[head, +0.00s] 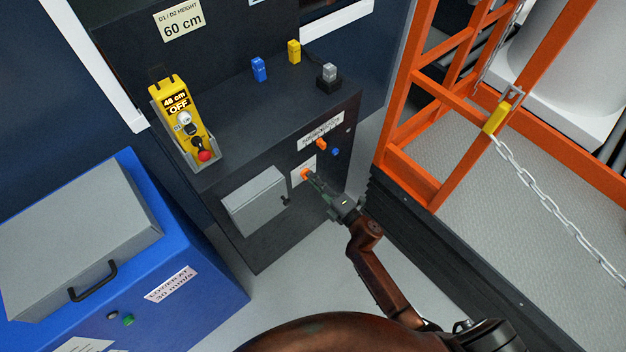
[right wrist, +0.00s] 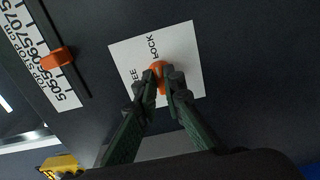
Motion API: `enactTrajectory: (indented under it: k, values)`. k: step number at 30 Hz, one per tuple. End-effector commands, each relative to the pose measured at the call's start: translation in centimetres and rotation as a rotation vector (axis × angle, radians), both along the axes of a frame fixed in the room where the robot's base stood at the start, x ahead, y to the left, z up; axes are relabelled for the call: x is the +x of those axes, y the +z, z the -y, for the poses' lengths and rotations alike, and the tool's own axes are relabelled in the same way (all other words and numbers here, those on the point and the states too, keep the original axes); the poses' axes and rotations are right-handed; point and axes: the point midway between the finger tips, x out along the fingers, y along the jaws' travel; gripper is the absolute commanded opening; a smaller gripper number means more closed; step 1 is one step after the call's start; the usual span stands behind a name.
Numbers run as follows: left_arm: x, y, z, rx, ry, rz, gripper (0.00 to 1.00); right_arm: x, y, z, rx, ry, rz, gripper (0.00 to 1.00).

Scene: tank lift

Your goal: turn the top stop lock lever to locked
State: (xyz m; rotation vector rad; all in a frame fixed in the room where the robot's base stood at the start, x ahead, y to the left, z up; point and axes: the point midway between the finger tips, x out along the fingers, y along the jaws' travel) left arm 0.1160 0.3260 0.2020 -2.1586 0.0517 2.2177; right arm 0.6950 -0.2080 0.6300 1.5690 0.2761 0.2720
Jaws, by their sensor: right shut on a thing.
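The orange stop lock lever (head: 305,175) is on a white plate on the front of the dark cabinet. In the right wrist view the lever (right wrist: 158,68) sits between my fingertips, in front of the white plate (right wrist: 185,55) with the words LOCK and partly hidden FREE. My right gripper (head: 311,178) is shut on the lever; it also shows in the right wrist view (right wrist: 162,82). The fingers cover part of the lever, so I cannot tell exactly which word it points to. My left gripper is not in view.
A top stop scale with an orange slider (right wrist: 57,58) is beside the plate. A grey box (head: 255,202) juts from the cabinet left of the lever. A yellow control pendant (head: 183,120) rests on the cabinet top. An orange frame (head: 395,150) stands at right.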

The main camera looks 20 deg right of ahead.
Motion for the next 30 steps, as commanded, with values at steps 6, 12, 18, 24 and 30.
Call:
enactTrajectory:
  k: [6, 12, 18, 24, 30]
  values:
    - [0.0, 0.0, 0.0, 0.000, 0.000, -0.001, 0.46, 0.0, -0.1, 0.1, 0.000, -0.001, -0.001, 0.22]
    - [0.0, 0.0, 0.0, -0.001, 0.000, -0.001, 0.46, 0.0, 0.0, 0.0, -0.001, 0.000, -0.001, 0.26]
    - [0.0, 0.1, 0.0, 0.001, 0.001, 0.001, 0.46, -0.3, 0.0, 0.2, -0.001, -0.001, -0.001, 0.26]
    - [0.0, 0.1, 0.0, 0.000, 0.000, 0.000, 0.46, -3.1, -0.2, 1.2, -0.002, -0.001, -0.002, 0.26]
    - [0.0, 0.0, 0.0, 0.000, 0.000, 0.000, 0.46, -7.1, -0.2, 2.6, -0.001, -0.002, -0.004, 0.26]
